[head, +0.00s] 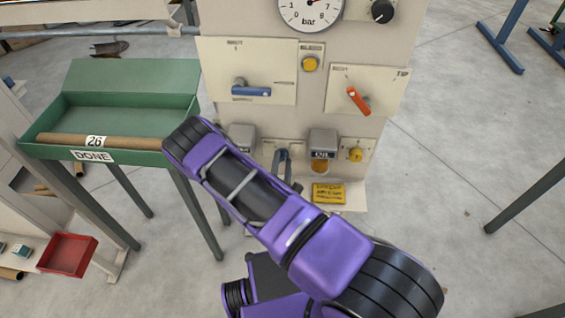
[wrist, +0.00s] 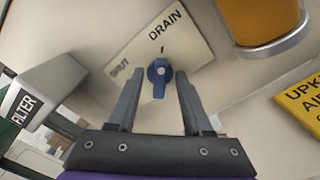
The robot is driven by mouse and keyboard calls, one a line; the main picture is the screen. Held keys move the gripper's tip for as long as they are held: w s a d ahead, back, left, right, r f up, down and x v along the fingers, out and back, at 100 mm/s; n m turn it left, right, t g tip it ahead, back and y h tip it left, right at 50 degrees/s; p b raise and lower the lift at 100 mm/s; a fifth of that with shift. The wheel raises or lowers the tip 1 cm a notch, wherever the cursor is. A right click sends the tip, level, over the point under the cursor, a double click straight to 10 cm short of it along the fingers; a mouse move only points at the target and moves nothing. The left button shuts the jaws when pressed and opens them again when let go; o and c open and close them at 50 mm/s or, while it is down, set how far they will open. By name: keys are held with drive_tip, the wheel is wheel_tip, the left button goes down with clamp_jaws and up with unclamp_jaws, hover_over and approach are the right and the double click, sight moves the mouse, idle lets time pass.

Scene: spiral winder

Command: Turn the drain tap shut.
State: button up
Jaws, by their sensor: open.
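The drain tap (wrist: 160,70) is a small blue knob on a cream plate (wrist: 190,52) in the wrist view. The plate reads SHUT at its left and DRAIN at its upper right, with a short dark tick above the knob. The knob's narrow end points down in the picture, between my fingers. My gripper (wrist: 160,76) is open, with one finger on each side of the knob. I cannot tell whether either finger touches it. In the head view, my gripper (head: 283,160) is low at the panel, and my arm hides part of it and the tap.
A grey FILTER housing (wrist: 50,92) is left of the tap, and an amber oil bowl (wrist: 262,20) is at the upper right. A yellow sign (wrist: 303,105) is at the right. A blue lever (head: 252,91) and a red lever (head: 357,100) are higher up. A green tray (head: 187,105) stands left.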

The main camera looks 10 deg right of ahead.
clamp_jaws()
idle(0.5)
drive_tip(key=n+p, duration=0.1)
drive_tip(key=n, duration=0.3)
drive_tip(key=shift+a+n, duration=0.15)
drive_tip(key=shift+n, duration=0.25)
drive_tip(key=n, duration=0.4)
drive_tip(key=shift+a+n+p, duration=0.1)
drive_tip(key=shift+n+p, duration=0.2)
drive_tip(key=shift+p, duration=0.1)
drive_tip(key=n, duration=0.4)
drive_tip(key=shift+n+p, duration=0.3)
drive_tip(key=shift+a+f+n, duration=0.1)
drive_tip(key=shift+n, duration=1.9)
